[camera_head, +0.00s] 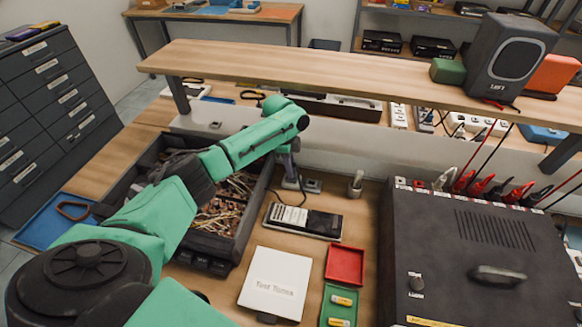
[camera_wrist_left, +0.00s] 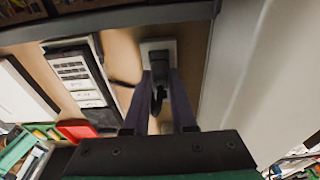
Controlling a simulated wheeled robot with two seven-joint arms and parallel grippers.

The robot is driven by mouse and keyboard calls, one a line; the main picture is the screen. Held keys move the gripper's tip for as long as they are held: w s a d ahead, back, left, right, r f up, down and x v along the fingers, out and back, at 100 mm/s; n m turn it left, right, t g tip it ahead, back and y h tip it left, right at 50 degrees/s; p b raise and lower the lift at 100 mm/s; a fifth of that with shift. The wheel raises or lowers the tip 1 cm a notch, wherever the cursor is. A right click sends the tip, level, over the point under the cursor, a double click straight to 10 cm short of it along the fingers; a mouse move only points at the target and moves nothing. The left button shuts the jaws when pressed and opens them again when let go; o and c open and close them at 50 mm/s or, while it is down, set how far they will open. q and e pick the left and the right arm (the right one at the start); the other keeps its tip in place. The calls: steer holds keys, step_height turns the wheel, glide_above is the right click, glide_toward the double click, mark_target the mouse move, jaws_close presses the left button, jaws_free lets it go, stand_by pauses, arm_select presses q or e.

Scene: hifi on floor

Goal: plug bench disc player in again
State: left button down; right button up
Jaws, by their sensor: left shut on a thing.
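My left gripper (camera_head: 291,180) reaches over the bench to a small outlet at the foot of the grey back panel. In the left wrist view its two fingers (camera_wrist_left: 160,100) are shut on a dark plug (camera_wrist_left: 159,74). The plug is at a pale outlet plate (camera_wrist_left: 150,45); I cannot tell whether it is fully seated. A short dark cord loop hangs below the plug between the fingers. I cannot tell which device is the disc player. My right gripper is not in view.
A flat black-and-white device (camera_head: 303,220) lies in front of the outlet. A cable-filled drawer (camera_head: 225,250) is left, a white "Test Tunes" case (camera_head: 275,284) in front, and a large dark unit (camera_head: 480,250) right. A wooden shelf (camera_head: 330,75) spans above the arm.

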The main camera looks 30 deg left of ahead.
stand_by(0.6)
arm_select(q)
steer(key=c, duration=0.7)
jaws_free()
steer(key=shift+o, duration=0.2)
step_height(320, 180, up, 19)
steer(key=a+p, duration=0.2)
steer(key=p, duration=0.2)
steer(key=shift+s+r, duration=0.15)
steer(key=shift+s, duration=0.2)
steer(key=shift+a, duration=0.1)
